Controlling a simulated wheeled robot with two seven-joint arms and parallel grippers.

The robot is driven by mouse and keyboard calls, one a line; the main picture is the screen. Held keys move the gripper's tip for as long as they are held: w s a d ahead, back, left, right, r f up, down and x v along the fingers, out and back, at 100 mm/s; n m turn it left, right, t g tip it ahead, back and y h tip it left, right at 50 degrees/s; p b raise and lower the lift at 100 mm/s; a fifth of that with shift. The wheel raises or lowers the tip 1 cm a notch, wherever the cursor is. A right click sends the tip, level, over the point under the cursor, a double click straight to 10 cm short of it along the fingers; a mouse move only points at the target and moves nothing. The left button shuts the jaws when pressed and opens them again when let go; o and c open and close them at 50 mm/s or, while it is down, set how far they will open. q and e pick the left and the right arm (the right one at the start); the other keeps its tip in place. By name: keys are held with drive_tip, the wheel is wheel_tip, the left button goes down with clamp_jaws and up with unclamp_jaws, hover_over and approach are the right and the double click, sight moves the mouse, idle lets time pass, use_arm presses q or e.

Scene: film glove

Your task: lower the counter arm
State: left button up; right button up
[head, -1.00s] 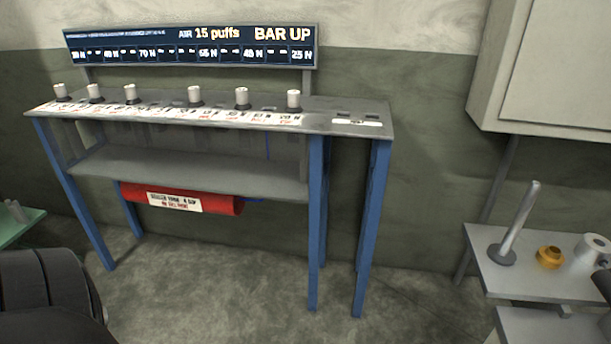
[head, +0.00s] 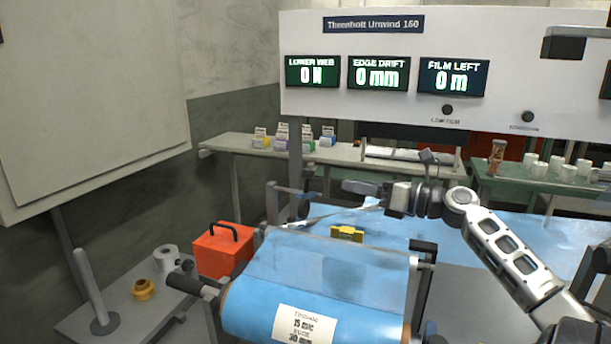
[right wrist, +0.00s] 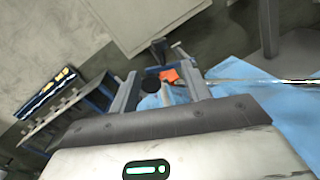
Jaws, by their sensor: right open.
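The unwind stand holds a blue film roll (head: 250,308) with a white label. I cannot tell for certain which part is the counter arm. A dark bar (head: 292,190) sticks out from an upright at the stand's far left side. My right gripper (head: 352,187) is over the far edge of the film, pointing left toward that bar. In the right wrist view my right gripper (right wrist: 160,92) is open. A dark round end (right wrist: 151,84) shows between its fingers; whether they touch it is unclear. My left gripper is not in view.
A panel (head: 385,40) with three displays reads 0 N, 0 mm and 0 m. A yellow block (head: 347,233) lies on the film. A dark bracket (head: 424,250) stands at the roll's right. An orange box (head: 222,253) and a side table (head: 62,325) are at left.

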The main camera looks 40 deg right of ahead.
sight(313, 176)
drive_tip(key=x, duration=1.2)
drive_tip(key=shift+w+a+p, duration=0.15)
drive_tip(key=shift+w+p, duration=0.2)
drive_tip(key=shift+p, duration=0.05)
